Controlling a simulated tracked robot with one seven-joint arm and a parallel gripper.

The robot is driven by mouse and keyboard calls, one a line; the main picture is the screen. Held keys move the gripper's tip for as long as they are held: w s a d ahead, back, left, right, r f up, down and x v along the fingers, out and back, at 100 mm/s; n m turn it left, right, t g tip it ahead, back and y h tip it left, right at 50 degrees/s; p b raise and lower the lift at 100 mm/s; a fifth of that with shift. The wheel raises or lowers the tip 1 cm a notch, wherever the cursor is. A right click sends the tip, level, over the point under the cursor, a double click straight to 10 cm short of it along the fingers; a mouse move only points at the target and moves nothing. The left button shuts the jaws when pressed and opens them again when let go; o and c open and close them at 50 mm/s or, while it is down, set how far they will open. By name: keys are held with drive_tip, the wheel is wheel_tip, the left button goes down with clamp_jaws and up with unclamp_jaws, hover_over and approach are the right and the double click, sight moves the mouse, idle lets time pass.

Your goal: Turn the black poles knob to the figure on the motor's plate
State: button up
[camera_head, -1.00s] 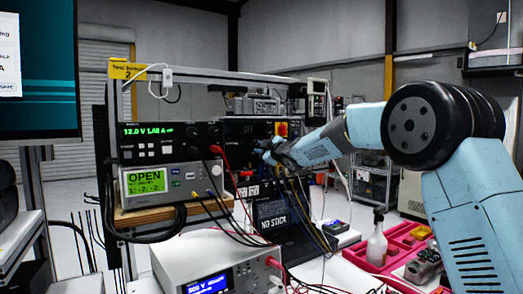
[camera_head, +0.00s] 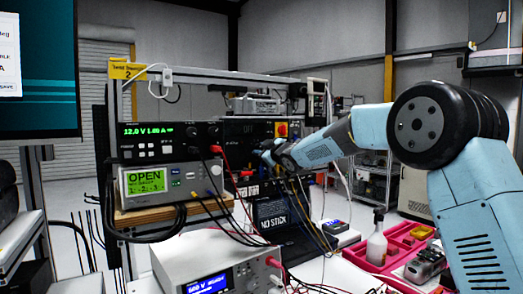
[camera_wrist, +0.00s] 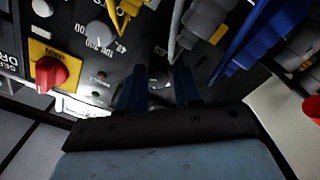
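My gripper (camera_wrist: 159,76) is open in the wrist view, with its two dark fingers apart and close to a black panel (camera_wrist: 115,73). A small, dim grey round part shows between the fingertips; I cannot tell whether it is the poles knob or whether a finger touches it. A grey knob (camera_wrist: 101,34) with printed numbers around it sits up and left of the fingers. In the head view my gripper (camera_head: 265,152) reaches to the dark panel behind the instruments, and its fingertips are hard to make out. I cannot make out the motor's plate in either view.
A red knob on a yellow plate (camera_wrist: 52,73) lies left of the fingers. In the head view, stacked instruments (camera_head: 165,181) and loose cables stand left of the arm, and a red tray (camera_head: 400,240) lies right.

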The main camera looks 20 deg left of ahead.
drive_tip(key=o, duration=0.4)
drive_tip(key=shift+r, duration=0.1)
drive_tip(key=shift+s+d+r, duration=0.1)
drive_tip(key=shift+s+d, duration=0.1)
drive_tip(key=v, duration=1.3)
drive_tip(key=shift+d, duration=0.1)
